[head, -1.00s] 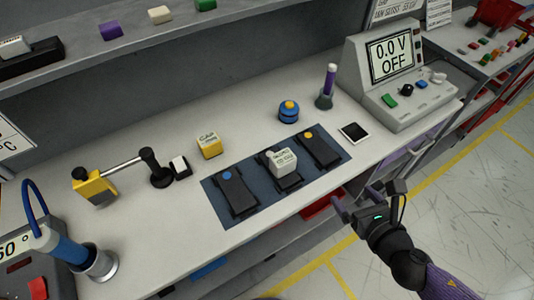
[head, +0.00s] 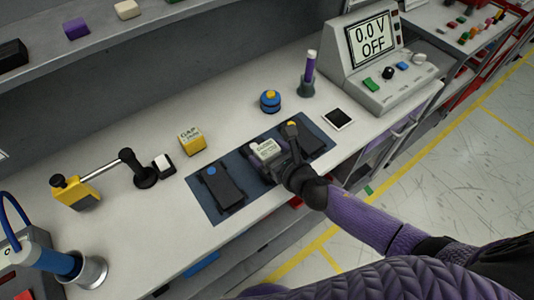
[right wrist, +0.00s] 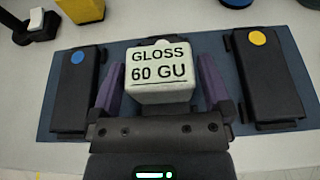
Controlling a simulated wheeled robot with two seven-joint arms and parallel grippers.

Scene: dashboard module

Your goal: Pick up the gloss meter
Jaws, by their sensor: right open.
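The gloss meter (head: 266,149) is a small pale grey block on the middle of the dark blue mat (head: 208,206). In the right wrist view the gloss meter (right wrist: 161,75) shows black lettering reading "GLOSS 60 GU". My right gripper (right wrist: 161,85) is open, with one purple finger on each side of the meter. Whether the fingers touch it I cannot tell. In the head view my right gripper (head: 272,155) reaches in from the lower right over the mat and partly hides the meter and what lies under it. My left gripper is not in view.
Black modules with a blue dot (head: 219,189) and a yellow dot (right wrist: 274,75) flank the meter closely. A yellow gap block (head: 191,141), a blue round piece (head: 270,101) and a black-and-white card (head: 338,119) stand nearby. A display console (head: 385,75) is at the back right.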

